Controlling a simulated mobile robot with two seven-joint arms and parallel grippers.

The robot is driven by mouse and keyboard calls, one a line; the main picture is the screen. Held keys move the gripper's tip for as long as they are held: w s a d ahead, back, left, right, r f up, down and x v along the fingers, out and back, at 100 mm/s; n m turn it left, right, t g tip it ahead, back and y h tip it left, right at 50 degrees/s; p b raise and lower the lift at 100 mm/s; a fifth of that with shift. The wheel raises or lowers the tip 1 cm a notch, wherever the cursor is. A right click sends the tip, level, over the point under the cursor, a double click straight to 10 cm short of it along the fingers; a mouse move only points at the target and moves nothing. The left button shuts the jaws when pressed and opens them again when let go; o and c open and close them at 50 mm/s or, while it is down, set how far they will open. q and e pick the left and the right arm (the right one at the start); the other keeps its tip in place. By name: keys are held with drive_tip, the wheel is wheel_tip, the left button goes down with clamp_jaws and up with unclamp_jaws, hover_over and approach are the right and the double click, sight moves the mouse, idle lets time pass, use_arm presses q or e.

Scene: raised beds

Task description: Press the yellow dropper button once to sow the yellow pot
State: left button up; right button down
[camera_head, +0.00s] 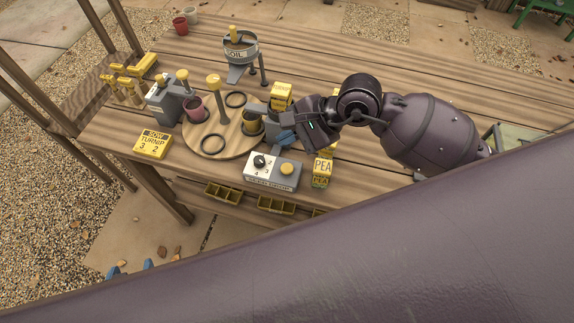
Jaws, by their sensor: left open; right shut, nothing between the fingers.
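A yellow-ochre pot (252,123) stands on the round wooden board (222,140), at its right side. A grey device (257,109) stands behind and right of this pot, partly hidden by my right gripper. My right gripper (285,128) is shut and empty, just right of the pot and over or beside that device; I cannot tell whether it touches. A grey control box (262,184) in front has a numbered dial (260,161) and a round yellow button (287,168), both uncovered. My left gripper (130,268) shows only two blue fingertips, apart, low at the left.
A pink pot (196,110), black rings and a yellow-topped post (214,88) are on the board. A yellow SOW TURNIP sign (152,145) lies left, PEA packets (322,170) right, a SOIL hopper (240,52) behind. Bare planks lie at the back right.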

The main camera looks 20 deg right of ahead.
drive_tip(key=f, duration=0.1)
drive_tip(key=b, duration=0.4)
hover_over(288, 170)
wheel_tip(288, 170, down, 7)
drive_tip(key=shift+r, duration=0.1)
drive_tip(key=shift+w+f+b, duration=0.1)
drive_tip(key=shift+f+b, duration=0.2)
drive_tip(key=shift+b, duration=0.1)
drive_tip(key=shift+f, duration=0.2)
idle(1.0)
drive_tip(key=shift+f, duration=0.15)
idle(0.3)
drive_tip(key=shift+f+b, duration=0.3)
drive_tip(key=shift+b, duration=0.05)
